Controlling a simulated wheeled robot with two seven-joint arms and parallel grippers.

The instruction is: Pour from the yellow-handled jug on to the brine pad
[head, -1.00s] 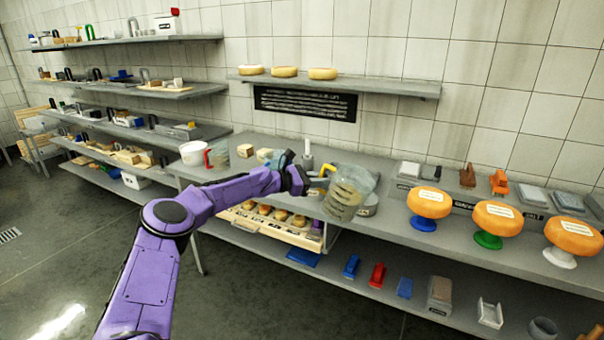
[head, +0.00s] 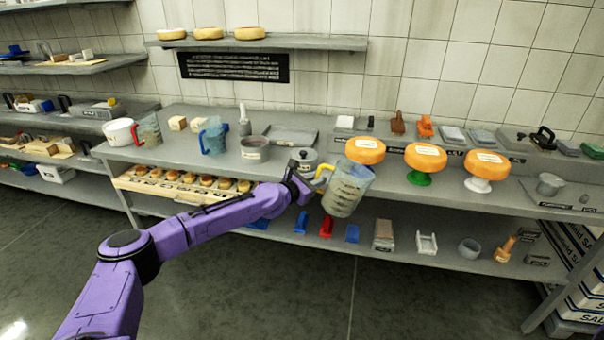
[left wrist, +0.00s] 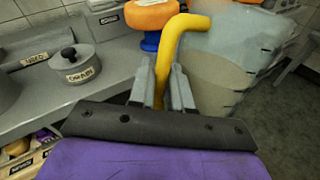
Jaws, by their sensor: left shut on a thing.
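The yellow-handled jug (head: 347,192) is clear with dark marks on its side. It is held up in front of the bench edge, leaning slightly, and hides the foot of the left cheese stand. My left gripper (head: 308,180) is shut on its yellow handle, which also shows between the fingers (left wrist: 163,92) in the left wrist view, with the jug (left wrist: 228,55) to the right. I cannot pick out the brine pad for sure; a flat grey slab (head: 292,134) lies at the back of the bench. My right gripper is not in view.
Orange cheese wheels (head: 425,156) stand on coloured stands to the right of the jug. A lidded pot (head: 305,158), an open pot (head: 255,148) and a blue-handled jug (head: 212,137) stand to its left. A lower shelf (head: 400,240) holds small tools.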

